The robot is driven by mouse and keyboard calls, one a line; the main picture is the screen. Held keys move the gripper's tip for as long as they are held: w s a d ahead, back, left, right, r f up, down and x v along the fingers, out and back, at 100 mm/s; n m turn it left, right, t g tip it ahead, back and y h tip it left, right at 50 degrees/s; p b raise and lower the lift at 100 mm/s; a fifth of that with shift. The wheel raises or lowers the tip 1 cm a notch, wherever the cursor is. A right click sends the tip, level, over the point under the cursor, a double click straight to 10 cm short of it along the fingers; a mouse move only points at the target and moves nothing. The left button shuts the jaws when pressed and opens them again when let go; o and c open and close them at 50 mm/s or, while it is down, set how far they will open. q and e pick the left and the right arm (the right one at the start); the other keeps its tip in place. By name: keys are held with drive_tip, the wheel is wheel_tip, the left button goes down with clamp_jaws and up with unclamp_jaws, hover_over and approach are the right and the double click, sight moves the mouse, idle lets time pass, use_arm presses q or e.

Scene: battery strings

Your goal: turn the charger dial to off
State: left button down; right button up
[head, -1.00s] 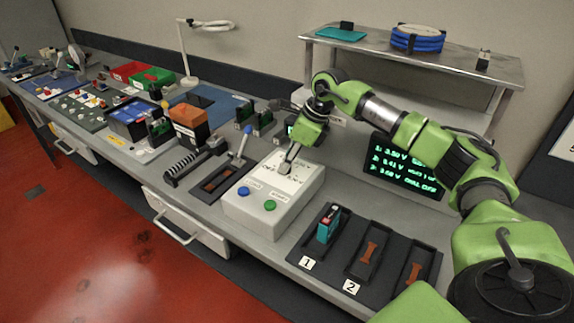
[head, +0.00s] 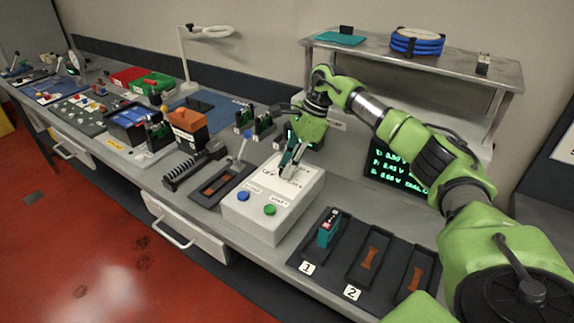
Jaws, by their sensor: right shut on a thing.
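The charger (head: 268,232) is a light box on the bench with a blue and a green button on its front and printed labels on its top. The word OFF shows at the left of the top face. My right gripper (head: 290,168) points down at the charger's top and is shut on the dial, which the fingers mostly hide. I cannot read the dial's setting. My left gripper is not in view.
To the right, a dark tray (head: 362,262) has numbered slots, with a teal battery (head: 328,228) standing in slot 1. Left of the charger is a blue-knobbed lever (head: 243,147). A green-text screen (head: 392,175) and a metal shelf (head: 440,62) stand behind my right arm.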

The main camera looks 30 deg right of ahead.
drive_tip(key=o, duration=1.1)
drive_tip(key=shift+d+r, duration=0.1)
drive_tip(key=v, duration=1.1)
drive_tip(key=shift+r, duration=0.4)
drive_tip(key=shift+d, duration=0.1)
